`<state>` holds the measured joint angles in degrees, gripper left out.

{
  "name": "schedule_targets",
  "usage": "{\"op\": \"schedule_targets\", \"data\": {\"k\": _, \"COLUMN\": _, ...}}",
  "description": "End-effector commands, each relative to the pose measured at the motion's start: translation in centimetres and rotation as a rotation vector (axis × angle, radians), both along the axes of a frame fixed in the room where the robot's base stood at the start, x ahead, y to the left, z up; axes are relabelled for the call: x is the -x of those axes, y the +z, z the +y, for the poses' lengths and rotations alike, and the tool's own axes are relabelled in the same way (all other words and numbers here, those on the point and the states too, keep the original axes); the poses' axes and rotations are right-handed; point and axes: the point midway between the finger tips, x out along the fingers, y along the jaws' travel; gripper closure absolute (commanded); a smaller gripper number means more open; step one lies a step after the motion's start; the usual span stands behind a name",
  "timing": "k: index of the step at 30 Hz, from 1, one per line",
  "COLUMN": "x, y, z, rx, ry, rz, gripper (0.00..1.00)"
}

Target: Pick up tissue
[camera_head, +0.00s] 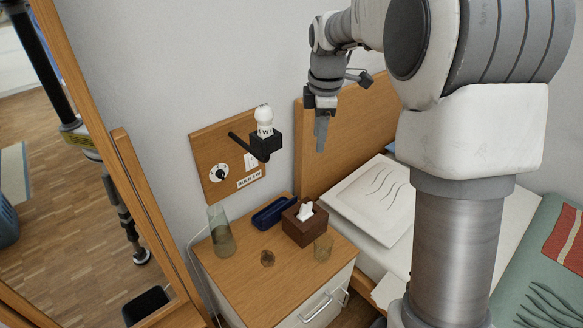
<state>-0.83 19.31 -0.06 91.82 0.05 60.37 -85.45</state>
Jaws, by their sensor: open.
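The tissue (305,210) is a white tuft sticking up from the top of a dark brown tissue box (304,228). The box stands on the wooden top of a small bedside cabinet (240,279). My gripper (321,146) is above and slightly right of the tissue in the picture, pointing down in front of the wooden headboard. It is well apart from the box and open, with nothing visible in it. The gap between its fingers is hard to see from this angle.
Around the box are a tall glass vase (221,236), a blue tray (273,212), a small glass (323,248) and a small brown item (267,259). A wall panel (225,170) with a jutting black holder is behind. A bed with a pillow (368,198) is right.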

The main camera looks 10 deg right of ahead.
Motion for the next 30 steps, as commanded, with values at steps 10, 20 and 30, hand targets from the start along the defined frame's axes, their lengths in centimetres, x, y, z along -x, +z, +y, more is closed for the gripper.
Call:
{"op": "schedule_targets", "data": {"k": 10, "x": -6.7, "y": -11.5, "z": 0.3, "rx": 0.043, "ry": 0.428, "rz": 0.099, "gripper": 0.47}}
{"op": "schedule_targets", "data": {"k": 20, "x": -9.0, "y": -17.1, "z": 0.5, "rx": 0.05, "ry": 0.645, "rz": 0.141, "gripper": 0.47}}
{"op": "schedule_targets", "data": {"k": 30, "x": -8.9, "y": -23.1, "z": 0.5, "rx": 0.05, "ry": 0.656, "rz": 0.147, "gripper": 0.47}}
